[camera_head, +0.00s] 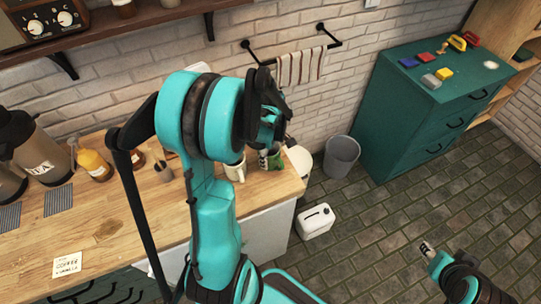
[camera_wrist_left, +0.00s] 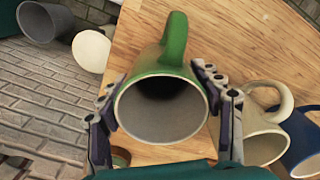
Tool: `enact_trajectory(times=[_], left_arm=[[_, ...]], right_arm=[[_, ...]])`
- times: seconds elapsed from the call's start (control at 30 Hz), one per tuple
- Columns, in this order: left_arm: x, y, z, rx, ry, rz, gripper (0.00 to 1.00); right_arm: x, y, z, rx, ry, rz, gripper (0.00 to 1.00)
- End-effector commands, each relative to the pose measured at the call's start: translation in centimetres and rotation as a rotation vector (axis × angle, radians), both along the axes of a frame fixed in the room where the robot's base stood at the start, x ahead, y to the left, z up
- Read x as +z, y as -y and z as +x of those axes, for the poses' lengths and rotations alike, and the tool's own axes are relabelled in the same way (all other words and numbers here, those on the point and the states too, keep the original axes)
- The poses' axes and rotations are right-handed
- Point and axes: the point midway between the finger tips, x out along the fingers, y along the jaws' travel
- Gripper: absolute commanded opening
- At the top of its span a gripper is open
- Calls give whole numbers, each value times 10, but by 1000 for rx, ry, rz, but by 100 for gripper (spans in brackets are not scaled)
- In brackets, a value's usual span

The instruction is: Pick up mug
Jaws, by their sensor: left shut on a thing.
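A green mug (camera_wrist_left: 165,105) lies between the two fingers of my left gripper (camera_wrist_left: 163,108) in the left wrist view, with its open mouth toward the camera and its handle at the top. The fingers press on both sides of it. In the head view the green mug (camera_head: 270,159) shows at the counter's right end, partly covered by my left gripper (camera_head: 271,128). I cannot tell whether it is clear of the counter. My right gripper (camera_head: 428,249) is at the lower right over the floor, too small to read.
A cream mug (camera_wrist_left: 262,138) and a blue mug (camera_wrist_left: 304,142) stand close on the right in the wrist view. The wooden counter (camera_head: 110,225) holds coffee pots and bottles at left. A grey bin (camera_head: 341,158) and a teal cabinet (camera_head: 405,120) stand beyond.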

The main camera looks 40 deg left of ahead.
Motion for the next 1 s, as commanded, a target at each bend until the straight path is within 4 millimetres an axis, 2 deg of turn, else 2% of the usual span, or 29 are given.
enact_trajectory(times=[0.27,0.57,1.0], left_arm=[[11,0,0,0,0,0,21],[41,0,0,0,0,0,21],[73,51,-10,-3,0,0,21]], right_arm=[[4,0,0,0,0,0,40],[14,0,0,0,0,0,40],[25,0,0,0,0,0,40]])
